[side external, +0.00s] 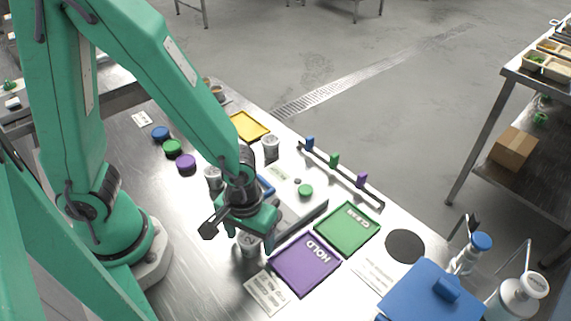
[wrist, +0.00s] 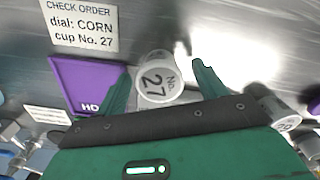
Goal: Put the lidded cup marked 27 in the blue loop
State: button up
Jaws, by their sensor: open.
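A blue edge, perhaps the blue loop (side external: 267,186), shows just behind my wrist, mostly hidden. Another lidded cup (wrist: 272,104) stands right of my gripper in the wrist view.
A purple HOLD tray (side external: 304,266) and a green tray (side external: 347,230) lie right of my gripper. Other cups (side external: 270,148) (side external: 213,178) stand behind. A rail (side external: 343,173) carries coloured blocks. An order card (wrist: 82,25) reads dial CORN, cup No. 27. A yellow tray (side external: 249,126) lies farther back.

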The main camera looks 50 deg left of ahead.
aim_at(249, 237)
jog(key=shift+c, duration=0.4)
jog(key=c, duration=1.1)
jog(key=shift+r, duration=0.15)
jog(key=shift+r, duration=1.65)
jog(key=shift+d+r, duration=0.1)
jog(key=shift+r, duration=0.25)
jog(key=s+d+r, duration=0.1)
jog(key=s+r, duration=0.1)
jog(key=s, duration=0.1)
jog(key=s+d+r, duration=0.2)
jog(key=s, duration=0.2)
jog(key=s+d+r, duration=0.1)
jog(key=s+r, duration=0.1)
jog(key=s, duration=0.1)
jog(key=shift+s+d+r, duration=0.25)
jog(key=shift+d+r, duration=0.1)
jog(key=shift+d, duration=0.05)
